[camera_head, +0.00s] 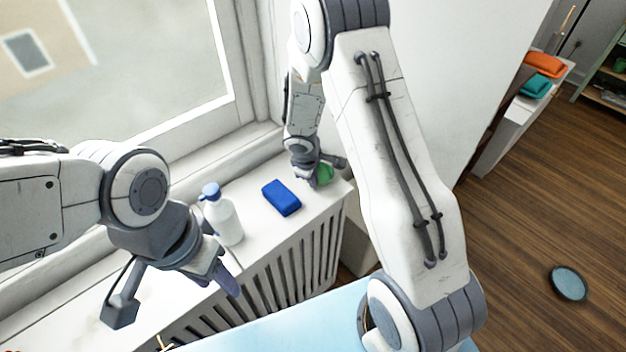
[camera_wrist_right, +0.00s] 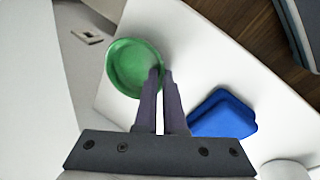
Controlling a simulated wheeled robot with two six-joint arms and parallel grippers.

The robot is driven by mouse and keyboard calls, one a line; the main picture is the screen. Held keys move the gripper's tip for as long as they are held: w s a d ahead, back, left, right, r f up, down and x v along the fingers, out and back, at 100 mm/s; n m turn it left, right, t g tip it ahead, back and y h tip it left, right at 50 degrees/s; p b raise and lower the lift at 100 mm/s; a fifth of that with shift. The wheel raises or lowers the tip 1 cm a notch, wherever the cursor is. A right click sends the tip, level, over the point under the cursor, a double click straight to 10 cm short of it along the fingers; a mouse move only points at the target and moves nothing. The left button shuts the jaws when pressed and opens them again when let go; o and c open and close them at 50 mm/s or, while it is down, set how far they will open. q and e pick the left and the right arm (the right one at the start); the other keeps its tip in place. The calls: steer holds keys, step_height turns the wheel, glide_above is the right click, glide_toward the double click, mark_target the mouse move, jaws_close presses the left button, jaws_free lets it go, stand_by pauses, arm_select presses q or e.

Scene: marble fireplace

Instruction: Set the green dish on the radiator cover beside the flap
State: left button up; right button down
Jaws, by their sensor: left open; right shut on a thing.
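The green dish (camera_head: 325,174) is at the far end of the white radiator cover (camera_head: 258,222) under the window. In the right wrist view the round green dish (camera_wrist_right: 128,62) has its rim between my right gripper's fingertips (camera_wrist_right: 160,76). My right gripper (camera_head: 317,172) is shut on that rim, and its fingers partly hide the dish in the head view. I cannot tell whether the dish touches the cover. My left gripper (camera_head: 222,277) is open and empty near the front edge of the cover. I cannot make out a flap.
A blue block (camera_head: 281,197) lies on the cover near the dish; it also shows in the wrist view (camera_wrist_right: 222,116). A white bottle with a blue cap (camera_head: 222,215) stands left of it. A round dark-rimmed thing (camera_head: 569,283) lies on the wooden floor.

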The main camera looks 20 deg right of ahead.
steer(key=c, duration=1)
jaws_free()
steer(key=shift+f, duration=0.1)
steer(key=shift+r+p, duration=0.4)
steer(key=shift+r, duration=0.05)
steer(key=p+v, duration=0.3)
steer(key=v, duration=0.9)
steer(key=s+a+r+g+y, duration=0.1)
steer(key=s+a+r, duration=0.3)
steer(key=s, duration=0.4)
steer(key=s+a+r+m+y, duration=0.1)
steer(key=s+a+r, duration=0.3)
steer(key=s, duration=0.5)
steer(key=s+a+r+g+y, duration=0.1)
steer(key=s+a+r, duration=0.3)
steer(key=s+a, duration=0.2)
steer(key=s, duration=0.2)
steer(key=shift+s+m+g+y, duration=0.3)
steer(key=shift+s+m, duration=0.1)
